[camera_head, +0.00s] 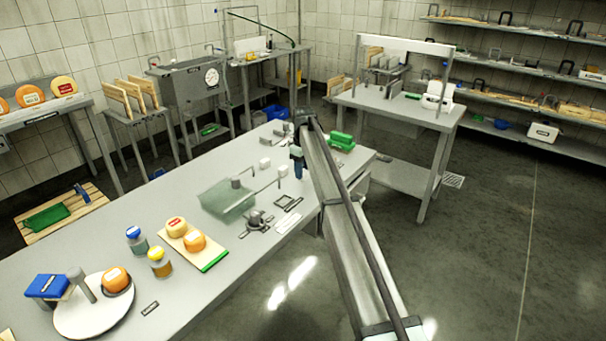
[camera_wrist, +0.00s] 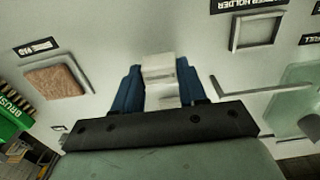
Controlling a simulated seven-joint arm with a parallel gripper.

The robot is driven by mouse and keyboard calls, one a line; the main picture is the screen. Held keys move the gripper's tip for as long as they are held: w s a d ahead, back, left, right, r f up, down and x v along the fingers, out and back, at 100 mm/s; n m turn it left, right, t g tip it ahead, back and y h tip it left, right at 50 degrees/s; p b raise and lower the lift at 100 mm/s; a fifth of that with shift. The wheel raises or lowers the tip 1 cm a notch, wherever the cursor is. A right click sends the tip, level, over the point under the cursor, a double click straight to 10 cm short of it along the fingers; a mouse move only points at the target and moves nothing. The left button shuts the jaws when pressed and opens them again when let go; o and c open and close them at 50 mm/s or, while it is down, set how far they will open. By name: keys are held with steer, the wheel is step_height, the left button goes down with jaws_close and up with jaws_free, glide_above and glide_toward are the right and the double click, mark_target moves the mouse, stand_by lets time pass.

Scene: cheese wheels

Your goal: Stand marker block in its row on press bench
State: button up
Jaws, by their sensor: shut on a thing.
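A small whitish block (camera_wrist: 158,68), which I take for the marker block, sits between the two blue fingers of my gripper (camera_wrist: 160,88) in the wrist view. My gripper is shut on it, over the pale bench top (camera_wrist: 110,25). I cannot tell whether the block touches the bench. In the head view, my gripper (camera_head: 298,170) is at the far part of the long bench (camera_head: 105,235). The held block cannot be made out there. Small white blocks (camera_head: 265,163) stand left of my gripper, near thin rods. No marked row is clearly readable.
Square frames (camera_head: 288,203) lie nearer. In the wrist view, a holder frame (camera_wrist: 255,32) is at upper right, a brown pad (camera_wrist: 57,78) at left and a green brush (camera_wrist: 12,120) at the left edge.

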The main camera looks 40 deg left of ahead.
steer(key=shift+f, duration=0.9)
steer(key=shift+f, duration=0.1)
steer(key=o, duration=1)
steer(key=shift+o, duration=0.2)
step_height(320, 180, up, 12)
